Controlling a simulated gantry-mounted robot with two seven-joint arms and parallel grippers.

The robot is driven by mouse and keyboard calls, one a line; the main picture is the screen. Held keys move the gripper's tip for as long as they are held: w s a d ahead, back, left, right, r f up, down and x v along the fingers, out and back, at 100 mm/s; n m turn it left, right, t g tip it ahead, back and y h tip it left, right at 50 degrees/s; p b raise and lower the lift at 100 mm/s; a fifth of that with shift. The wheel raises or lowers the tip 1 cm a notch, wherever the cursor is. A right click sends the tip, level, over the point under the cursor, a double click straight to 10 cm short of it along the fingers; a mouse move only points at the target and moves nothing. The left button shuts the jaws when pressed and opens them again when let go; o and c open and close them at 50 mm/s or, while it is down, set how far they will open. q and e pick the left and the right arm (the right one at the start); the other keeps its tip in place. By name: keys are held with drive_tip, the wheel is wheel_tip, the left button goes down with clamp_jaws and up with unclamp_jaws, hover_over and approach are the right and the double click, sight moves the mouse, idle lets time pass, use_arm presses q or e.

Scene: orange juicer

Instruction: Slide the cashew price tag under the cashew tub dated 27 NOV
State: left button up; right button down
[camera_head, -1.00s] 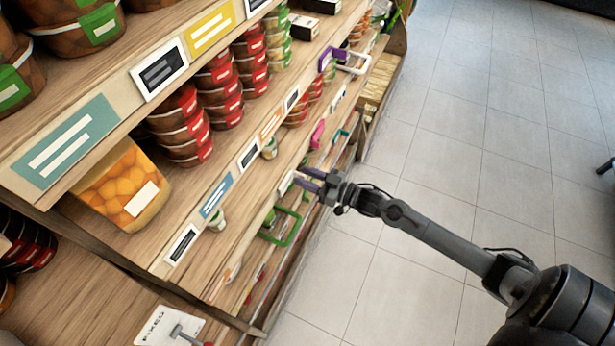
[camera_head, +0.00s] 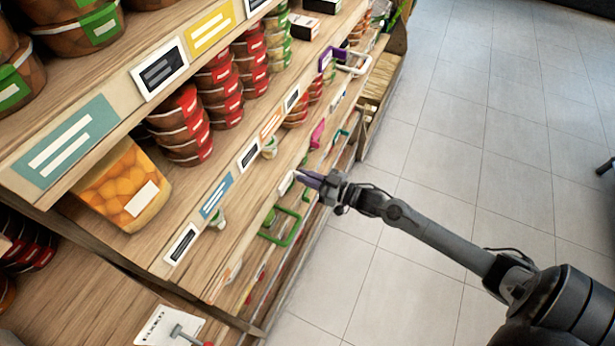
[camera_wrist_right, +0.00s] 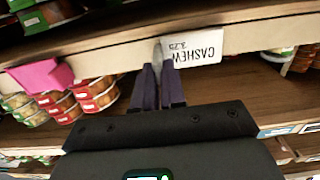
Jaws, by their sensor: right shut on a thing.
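The white cashew price tag (camera_wrist_right: 194,47), with dark CASHEW lettering, stands against the pale shelf edge in the right wrist view. In the head view a small white tag (camera_head: 286,183) sits on a shelf edge just left of my right gripper (camera_head: 306,179). The purple fingers of my right gripper (camera_wrist_right: 160,78) are closed on the tag's left end in the wrist view. Small tubs (camera_wrist_right: 97,93) are stacked left of the fingers in the wrist view. Their dates are too small to read, so I cannot tell which is dated 27 NOV. My left gripper is out of view.
A pink clip (camera_wrist_right: 45,76) sticks out from the shelf edge left of the fingers. A green frame (camera_head: 281,228) juts out below my gripper in the head view. Shelves with stacked red-labelled tubs (camera_head: 181,125) fill the left. The tiled floor (camera_head: 450,130) at right is open.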

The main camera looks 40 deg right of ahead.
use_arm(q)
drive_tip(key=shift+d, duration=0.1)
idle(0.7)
use_arm(e)
drive_tip(key=shift+a, duration=0.1)
